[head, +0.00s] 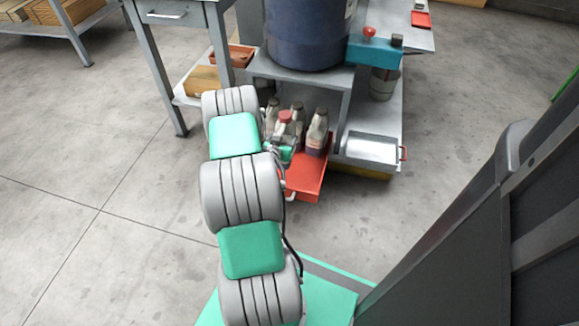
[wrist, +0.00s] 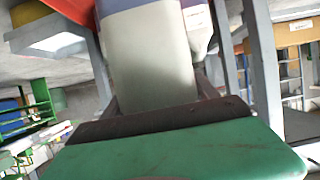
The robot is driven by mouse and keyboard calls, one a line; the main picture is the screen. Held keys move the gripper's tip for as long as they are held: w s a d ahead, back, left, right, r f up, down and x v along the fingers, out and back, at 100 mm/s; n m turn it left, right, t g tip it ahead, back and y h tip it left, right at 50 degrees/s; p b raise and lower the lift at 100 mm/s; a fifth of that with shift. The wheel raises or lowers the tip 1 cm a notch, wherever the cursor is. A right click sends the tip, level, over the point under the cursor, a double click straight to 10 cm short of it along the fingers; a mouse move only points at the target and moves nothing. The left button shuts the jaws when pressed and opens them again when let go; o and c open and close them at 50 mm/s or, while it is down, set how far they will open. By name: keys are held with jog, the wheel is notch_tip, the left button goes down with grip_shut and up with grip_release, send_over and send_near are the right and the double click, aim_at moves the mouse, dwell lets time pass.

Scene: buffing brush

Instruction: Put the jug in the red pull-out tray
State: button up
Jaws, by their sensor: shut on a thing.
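The red pull-out tray (head: 308,180) extends from under the grey stand in the head view, with several jugs at its back. A pale jug with a purple band (wrist: 150,55) fills the upper middle of the wrist view, between the jaws of my gripper (wrist: 155,118). In the head view my gripper (head: 286,152) is mostly hidden behind my arm, beside the tray's left edge. A red-capped jug (head: 285,122) shows just above it, seemingly the held one. Whether the held jug touches the tray is hidden. Another pale jug (wrist: 197,25) stands close behind it in the wrist view.
A dark blue drum (head: 307,35) stands on the stand above the tray. A metal pan with a red handle (head: 371,148) sits to the right, a grey bucket (head: 384,84) behind it. A workbench (head: 165,12) stands at left.

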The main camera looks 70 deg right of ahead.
notch_tip(320, 180, down, 10)
jog(key=b, duration=0.4)
jog(key=shift+s+d, duration=0.1)
jog(key=shift+s, duration=0.05)
